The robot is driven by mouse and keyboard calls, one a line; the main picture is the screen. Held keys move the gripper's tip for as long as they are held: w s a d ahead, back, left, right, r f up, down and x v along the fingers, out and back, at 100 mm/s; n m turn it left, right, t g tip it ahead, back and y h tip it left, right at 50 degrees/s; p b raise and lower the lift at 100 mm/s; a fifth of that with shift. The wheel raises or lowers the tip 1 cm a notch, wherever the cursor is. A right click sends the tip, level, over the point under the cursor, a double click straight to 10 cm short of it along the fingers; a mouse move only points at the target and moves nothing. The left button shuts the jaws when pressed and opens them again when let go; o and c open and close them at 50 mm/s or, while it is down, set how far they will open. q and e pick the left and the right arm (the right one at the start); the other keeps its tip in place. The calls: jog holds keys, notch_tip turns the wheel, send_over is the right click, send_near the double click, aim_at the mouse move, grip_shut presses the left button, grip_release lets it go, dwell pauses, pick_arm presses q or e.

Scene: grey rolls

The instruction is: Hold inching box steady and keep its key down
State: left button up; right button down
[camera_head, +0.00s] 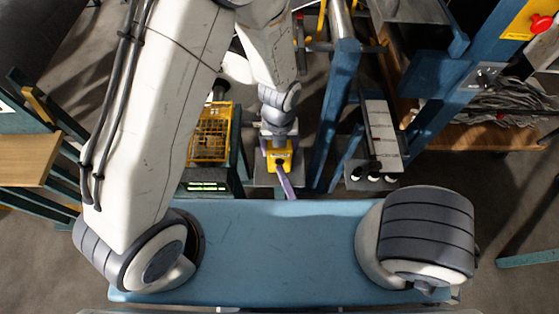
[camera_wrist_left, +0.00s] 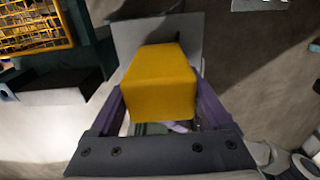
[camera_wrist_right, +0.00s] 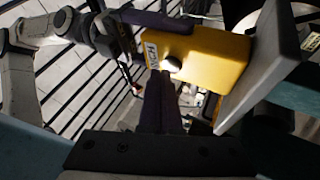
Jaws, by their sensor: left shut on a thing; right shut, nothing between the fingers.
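The yellow inching box (camera_head: 279,157) is near the middle of the head view, against a grey plate. My left gripper (camera_head: 277,140) is shut on it from above. In the left wrist view, its purple fingers (camera_wrist_left: 162,105) lie along both sides of the box (camera_wrist_left: 160,75). In the right wrist view, the box (camera_wrist_right: 218,58) shows a white label and a pale round key (camera_wrist_right: 172,64). My right gripper (camera_wrist_right: 160,76) is shut and empty, its fingertips at the key. I cannot tell whether the key is pressed. In the head view, the right gripper (camera_head: 281,166) reaches the box's near face.
The grey plate (camera_wrist_right: 268,65) stands behind the box. A yellow mesh cage (camera_head: 210,135) is to its left and a blue post (camera_head: 335,110) to its right. A blue panel (camera_head: 280,245) spans the foreground. A red button (camera_head: 541,22) is at the far upper right.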

jog(key=shift+s, duration=0.15)
jog(key=shift+s, duration=0.25)
dwell(0.4)
jog(key=shift+s, duration=2.5)
dwell(0.5)
jog(key=s, duration=0.3)
jog(key=shift+s, duration=0.4)
